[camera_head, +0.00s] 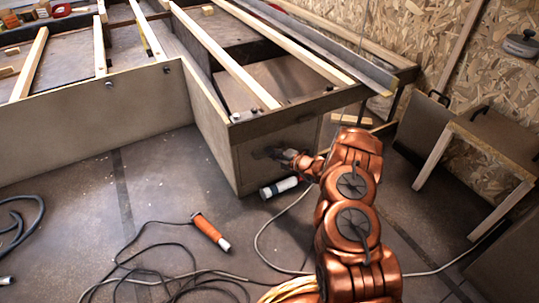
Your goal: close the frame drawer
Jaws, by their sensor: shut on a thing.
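The wooden bed frame (95,122) fills the upper left, with pale slats across its top. At its near corner is a dark brown front panel (252,172), which looks like the drawer front. A dark handle (268,153) shows on this panel. My gripper (283,156) is at the handle and is shut on it; the fingers are small and dark, and partly hide the grip. My copper-coloured arm reaches in from the lower right. How far the drawer stands out cannot be told from this view.
A white and black cylinder (278,187) lies on the floor just below my gripper. An orange-handled tool (211,232) and looping dark cables (150,262) lie in front. Dark panels (425,125) and a wooden-edged unit (490,150) stand at the right. Floor at centre left is clear.

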